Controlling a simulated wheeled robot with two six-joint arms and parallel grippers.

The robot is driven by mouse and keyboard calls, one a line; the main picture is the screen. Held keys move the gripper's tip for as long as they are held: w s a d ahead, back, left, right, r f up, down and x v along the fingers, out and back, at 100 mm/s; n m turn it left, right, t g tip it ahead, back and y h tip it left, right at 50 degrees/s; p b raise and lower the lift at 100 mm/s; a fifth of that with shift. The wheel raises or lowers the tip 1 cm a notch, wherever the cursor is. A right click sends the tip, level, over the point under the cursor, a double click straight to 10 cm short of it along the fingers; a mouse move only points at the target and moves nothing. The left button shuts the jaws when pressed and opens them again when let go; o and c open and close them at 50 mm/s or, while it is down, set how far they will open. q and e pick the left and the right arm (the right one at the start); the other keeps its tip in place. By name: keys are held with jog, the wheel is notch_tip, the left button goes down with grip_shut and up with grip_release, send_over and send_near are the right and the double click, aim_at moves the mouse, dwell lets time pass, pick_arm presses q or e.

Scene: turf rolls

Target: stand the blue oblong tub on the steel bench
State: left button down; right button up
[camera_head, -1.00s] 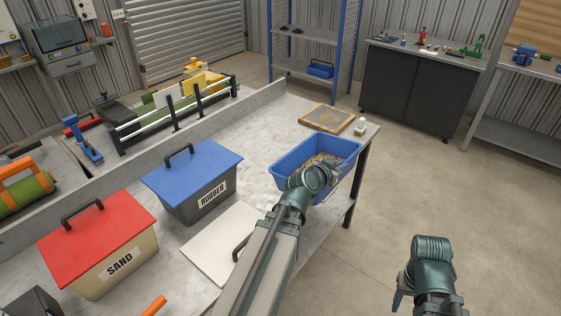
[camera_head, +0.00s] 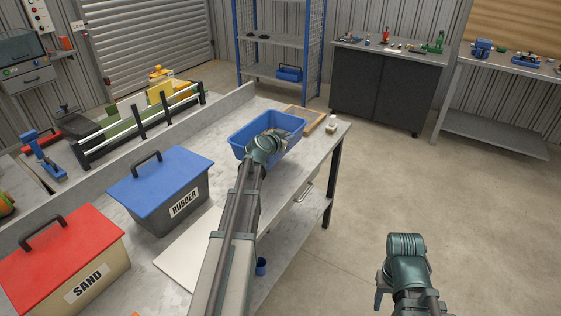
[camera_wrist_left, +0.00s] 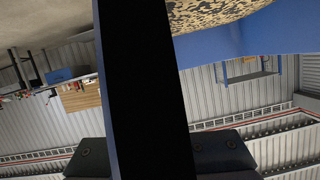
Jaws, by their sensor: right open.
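The blue oblong tub (camera_head: 240,148) is over the far end of the pale worktop, with my left gripper (camera_head: 278,140) at its near wall. In the left wrist view the tub (camera_wrist_left: 285,28) fills the top right, with speckled grainy contents. A dark band, apparently its wall seen close up, stands between the two dark fingers (camera_wrist_left: 150,155), which look shut on it. The tub seems lifted; its gap to the worktop is hidden. My right gripper (camera_head: 384,298) is open and empty over the floor; its fingertips are mostly hidden. A grey metal bench (camera_head: 505,125), seemingly the steel one, stands far right.
A wooden-framed tray (camera_head: 313,122) and a small white object (camera_head: 332,124) lie beside the tub. RUBBER (camera_head: 160,190) and SAND (camera_head: 65,260) boxes stand nearer. A dark cabinet (camera_head: 380,88) is at the back. Floor (camera_head: 470,200) at right is clear.

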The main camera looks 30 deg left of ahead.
pick_arm(q)
jog(key=shift+f+b, duration=3.9)
jog(key=shift+f, duration=0.5)
jog(key=shift+r, duration=0.15)
jog(key=c, duration=1)
grip_release()
jog(key=shift+c, duration=0.2)
jog(key=shift+r, duration=0.15)
jog(key=p+v, duration=0.4)
jog(key=v, duration=0.8)
